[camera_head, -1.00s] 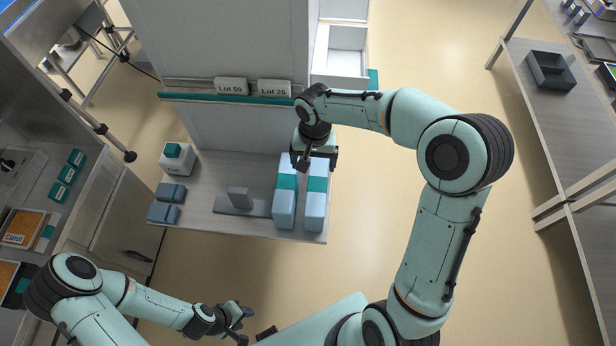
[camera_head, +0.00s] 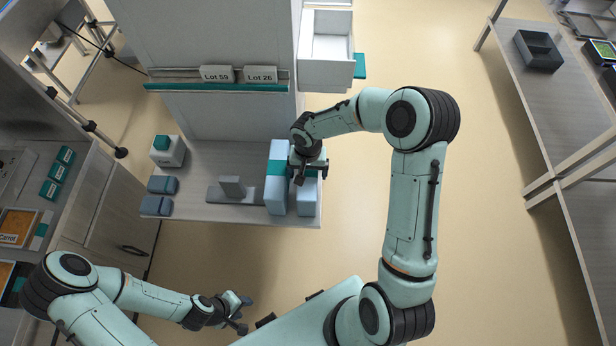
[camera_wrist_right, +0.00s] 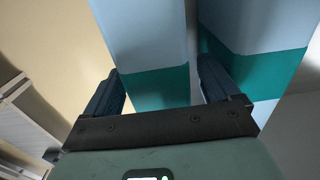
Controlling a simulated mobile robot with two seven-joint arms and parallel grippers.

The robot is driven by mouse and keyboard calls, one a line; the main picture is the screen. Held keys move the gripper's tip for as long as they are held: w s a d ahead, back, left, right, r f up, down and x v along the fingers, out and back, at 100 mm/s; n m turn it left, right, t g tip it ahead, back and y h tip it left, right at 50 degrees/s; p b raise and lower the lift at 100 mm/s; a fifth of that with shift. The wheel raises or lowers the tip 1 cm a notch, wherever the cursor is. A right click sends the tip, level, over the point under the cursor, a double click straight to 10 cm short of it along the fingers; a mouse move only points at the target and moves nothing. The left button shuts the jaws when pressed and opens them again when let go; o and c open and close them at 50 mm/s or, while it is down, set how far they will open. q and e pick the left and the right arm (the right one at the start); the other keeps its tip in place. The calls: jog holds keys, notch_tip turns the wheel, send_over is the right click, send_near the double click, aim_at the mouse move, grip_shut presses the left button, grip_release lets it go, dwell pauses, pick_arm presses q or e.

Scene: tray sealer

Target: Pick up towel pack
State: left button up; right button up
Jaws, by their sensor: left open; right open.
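Two long light-blue packs with teal bands, which look like the towel packs, lie side by side at the right end of the shelf; I see the left pack (camera_head: 277,196) and the right pack (camera_head: 307,204) in the head view. My right gripper (camera_head: 309,171) is open over the right pack's band and hides part of it. In the right wrist view, the open fingers (camera_wrist_right: 160,80) stand on either side of one banded pack (camera_wrist_right: 155,88), with the other pack (camera_wrist_right: 262,70) just beyond the right finger. My left gripper (camera_head: 240,312) is open and empty, away from the shelf.
On the shelf (camera_head: 205,211) stand a grey holder (camera_head: 232,187), two blue-grey packs (camera_head: 162,185) and a white box with a teal top (camera_head: 167,151). A panel with Lot 59 and Lot 26 signs (camera_head: 217,74) rises behind. Open floor lies right of the shelf.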

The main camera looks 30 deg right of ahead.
jog(key=shift+s+f, duration=0.1)
jog(key=shift+s, duration=0.05)
jog(key=shift+c, duration=0.3)
jog(key=c, duration=1)
jog(key=shift+c, duration=0.7)
